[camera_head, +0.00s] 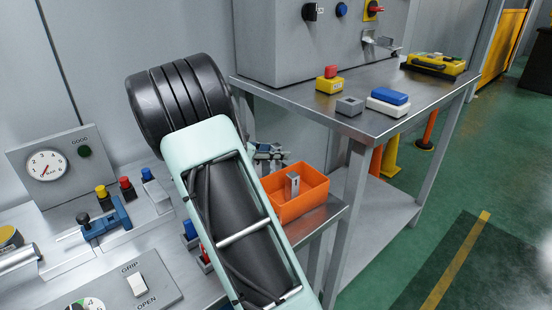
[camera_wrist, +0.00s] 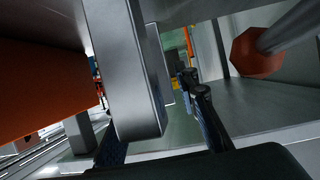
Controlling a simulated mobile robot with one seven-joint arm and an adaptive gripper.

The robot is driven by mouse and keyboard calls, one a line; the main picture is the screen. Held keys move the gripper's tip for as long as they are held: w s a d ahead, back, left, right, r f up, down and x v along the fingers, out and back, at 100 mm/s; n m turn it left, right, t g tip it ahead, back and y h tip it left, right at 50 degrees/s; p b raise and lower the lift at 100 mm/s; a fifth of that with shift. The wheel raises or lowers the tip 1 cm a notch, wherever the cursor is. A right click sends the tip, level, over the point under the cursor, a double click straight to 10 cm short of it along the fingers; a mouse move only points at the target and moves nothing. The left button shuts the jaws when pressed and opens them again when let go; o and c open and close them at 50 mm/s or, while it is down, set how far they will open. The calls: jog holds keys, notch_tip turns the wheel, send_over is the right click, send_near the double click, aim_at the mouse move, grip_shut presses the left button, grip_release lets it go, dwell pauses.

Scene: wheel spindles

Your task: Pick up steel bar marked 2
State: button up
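A short grey metal block (camera_head: 292,186), likely a steel bar, stands upright in an orange bin (camera_head: 309,200) in the head view. No number is readable on it. My gripper (camera_head: 268,152) is partly hidden behind my arm, just beyond the bin's back left edge. In the wrist view my gripper (camera_wrist: 155,120) has its two dark fingers apart. A large grey square-edged metal piece (camera_wrist: 140,75) fills the space in front of the left finger and hides part of it; I cannot tell whether it is a bar or a table post. Orange (camera_wrist: 45,85) fills the left side.
A steel table (camera_head: 400,118) stands right of the bin, its leg (camera_head: 352,195) close beside it. It carries a red-buttoned yellow box (camera_head: 329,80), a grey block (camera_head: 349,106), a blue-and-white block (camera_head: 388,101) and a yellow case (camera_head: 436,65). A control panel (camera_head: 60,165) is at left.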

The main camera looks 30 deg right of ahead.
grip_shut()
jog(key=shift+r, duration=0.1)
